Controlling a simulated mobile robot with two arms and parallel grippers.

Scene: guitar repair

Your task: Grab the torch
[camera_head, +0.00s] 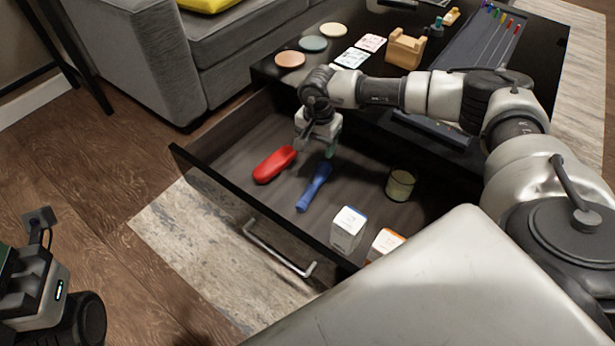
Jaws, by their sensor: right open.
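A blue torch (313,188) lies in the open drawer of the dark table. Its far end is close to my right gripper (317,148). My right gripper points down over the drawer, open, just behind the torch. I cannot tell whether a fingertip touches the torch. Part of my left gripper (38,222) shows at the left edge, over the floor and far from the drawer. Its jaws are not clear.
In the drawer (225,155), a red object (274,164) lies left of the torch. A glass jar (400,185) and two small boxes (348,228) (385,243) are to the right. Coasters, cards and a wooden holder (405,50) are on the tabletop. A grey sofa (205,60) stands behind.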

